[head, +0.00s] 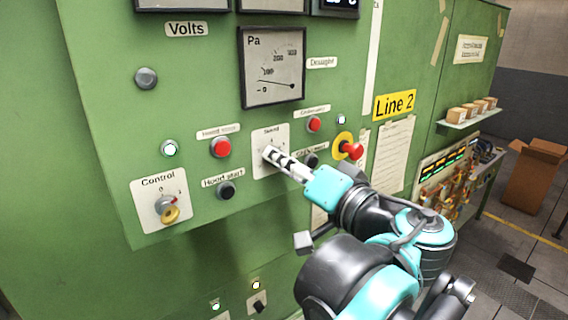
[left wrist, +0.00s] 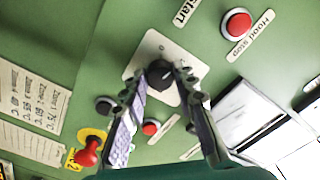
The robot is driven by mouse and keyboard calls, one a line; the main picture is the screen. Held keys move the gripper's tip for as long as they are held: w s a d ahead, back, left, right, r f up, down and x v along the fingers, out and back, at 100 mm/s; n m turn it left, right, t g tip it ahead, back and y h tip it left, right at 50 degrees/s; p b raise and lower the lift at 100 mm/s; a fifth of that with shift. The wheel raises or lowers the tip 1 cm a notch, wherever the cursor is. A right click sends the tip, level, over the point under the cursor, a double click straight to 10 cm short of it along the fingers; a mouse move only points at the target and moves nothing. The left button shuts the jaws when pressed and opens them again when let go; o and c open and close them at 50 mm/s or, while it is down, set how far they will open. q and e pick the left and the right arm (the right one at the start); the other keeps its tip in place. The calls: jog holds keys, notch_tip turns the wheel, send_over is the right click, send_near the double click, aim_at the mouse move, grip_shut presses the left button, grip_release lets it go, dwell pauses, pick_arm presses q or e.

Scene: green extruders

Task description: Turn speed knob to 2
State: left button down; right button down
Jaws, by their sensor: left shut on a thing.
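The speed knob (left wrist: 160,73) is a dark round knob on a white plate labelled "Speed" (head: 264,134) on the green panel. My left gripper (head: 270,154) reaches the plate from the lower right, and its fingers hide the knob in the head view. In the left wrist view the two fingers (left wrist: 162,80) stand on either side of the knob and are shut on it. The dial figures are too small or covered, so I cannot tell the pointer's setting. My right gripper is in neither view.
A red button (head: 220,147) is left of the plate, and a black button (head: 226,190) is lower left. A red emergency stop (head: 350,150) on yellow is close on the right. The Control switch (head: 166,208) is at lower left. A pressure gauge (head: 272,68) is above.

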pick_arm(q)
jog(key=shift+m, duration=1.3)
jog(key=c, duration=1.2)
grip_release()
jog(key=v, duration=1.2)
